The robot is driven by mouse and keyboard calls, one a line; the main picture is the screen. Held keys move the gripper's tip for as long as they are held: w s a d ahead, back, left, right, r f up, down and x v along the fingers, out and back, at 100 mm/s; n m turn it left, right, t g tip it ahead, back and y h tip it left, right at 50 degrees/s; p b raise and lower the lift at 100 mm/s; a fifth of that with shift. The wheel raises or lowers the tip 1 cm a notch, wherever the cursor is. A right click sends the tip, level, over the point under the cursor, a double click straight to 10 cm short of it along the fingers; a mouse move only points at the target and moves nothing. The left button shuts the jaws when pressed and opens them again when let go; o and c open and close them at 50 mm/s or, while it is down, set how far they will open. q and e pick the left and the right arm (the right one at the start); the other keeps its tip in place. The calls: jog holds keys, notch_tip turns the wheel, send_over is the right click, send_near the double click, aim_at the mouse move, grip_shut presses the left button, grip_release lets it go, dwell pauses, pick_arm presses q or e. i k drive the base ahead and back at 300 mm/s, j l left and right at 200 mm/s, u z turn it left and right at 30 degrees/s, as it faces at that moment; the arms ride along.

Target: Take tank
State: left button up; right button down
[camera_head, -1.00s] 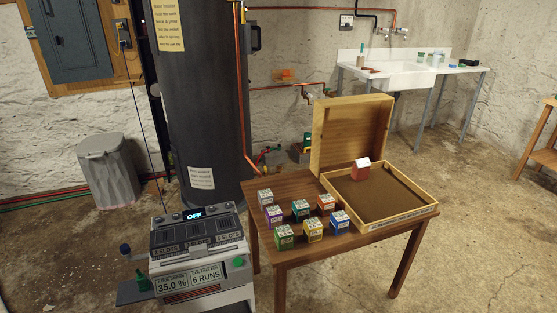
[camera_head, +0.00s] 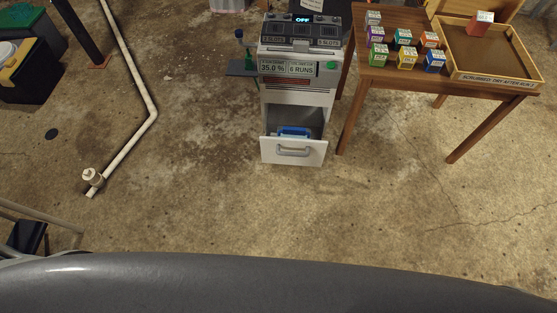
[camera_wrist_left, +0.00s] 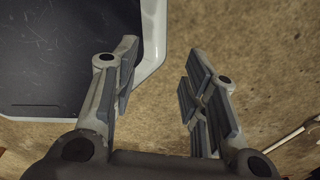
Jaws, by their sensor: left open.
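A blue object (camera_head: 292,132), which may be the tank, sits inside the open white drawer (camera_head: 294,152) at the bottom of the grey machine (camera_head: 300,62). Only its top shows above the drawer front; the rest is hidden. My left gripper (camera_wrist_left: 160,75) shows in the left wrist view, its fingers apart with bare concrete floor between them. It holds nothing, and the blue object is not in that view. Neither gripper shows in the head view.
A wooden table (camera_head: 378,75) with several coloured boxes and a shallow wooden tray (camera_head: 500,78) stands right of the machine. A white floor pipe (camera_head: 150,122) runs at the left. The floor before the drawer is clear. A dark pale-rimmed panel (camera_wrist_left: 65,50) lies beside my left gripper.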

aim_at(283, 131)
jog(key=i+j+z, duration=0.15)
jog(key=j, duration=0.2)
jog(key=i+j+z, duration=0.2)
jog(key=j, duration=0.15)
jog(key=j+z, duration=0.15)
jog(key=j, duration=0.25)
